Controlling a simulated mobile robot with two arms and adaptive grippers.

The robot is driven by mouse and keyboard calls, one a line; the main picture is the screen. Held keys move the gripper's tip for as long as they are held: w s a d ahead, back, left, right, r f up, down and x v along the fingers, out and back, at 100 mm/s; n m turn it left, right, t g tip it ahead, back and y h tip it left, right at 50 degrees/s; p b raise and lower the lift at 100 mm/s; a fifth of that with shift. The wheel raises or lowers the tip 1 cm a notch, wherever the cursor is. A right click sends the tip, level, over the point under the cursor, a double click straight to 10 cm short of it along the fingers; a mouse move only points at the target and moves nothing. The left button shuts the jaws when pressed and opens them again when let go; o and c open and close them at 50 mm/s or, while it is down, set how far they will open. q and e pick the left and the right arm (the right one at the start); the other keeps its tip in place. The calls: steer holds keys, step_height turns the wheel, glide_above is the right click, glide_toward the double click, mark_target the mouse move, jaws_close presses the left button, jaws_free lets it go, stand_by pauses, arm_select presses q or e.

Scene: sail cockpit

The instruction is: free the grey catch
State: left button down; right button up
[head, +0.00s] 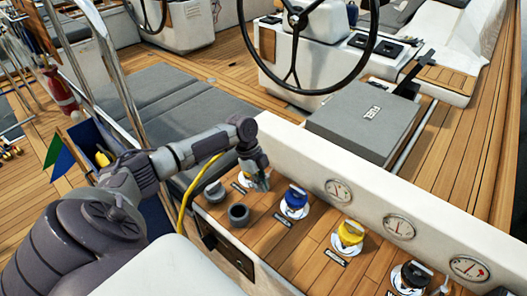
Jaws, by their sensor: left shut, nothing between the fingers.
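A row of turning catches on round white bases runs along the wooden console top: a blue one (295,199), a yellow one (350,233) and a black one (411,275). My left gripper (262,184) points down at the far left end of this row, fingers shut and empty. A white base edge (243,179) and a dark label show beside it. The grey catch seems to be there, mostly hidden by the gripper. I cannot tell whether the fingers touch it or how it is turned. My right gripper is out of view.
A yellow cable (187,200) hangs at the console's left end. A white upright panel with gauges (338,190) backs the row.

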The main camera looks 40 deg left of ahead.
arm_select(q)
steer(key=shift+w+a+b, duration=0.2)
steer(key=shift+w+b, duration=0.35)
steer(key=shift+w, duration=0.2)
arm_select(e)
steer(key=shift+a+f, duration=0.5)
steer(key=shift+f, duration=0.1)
arm_select(q)
steer(key=d+p, duration=0.3)
steer(key=d, duration=0.1)
steer(key=b+v, duration=0.2)
steer(key=v, duration=0.8)
steer(key=shift+w+r+b, duration=0.15)
steer(key=shift+b, duration=0.15)
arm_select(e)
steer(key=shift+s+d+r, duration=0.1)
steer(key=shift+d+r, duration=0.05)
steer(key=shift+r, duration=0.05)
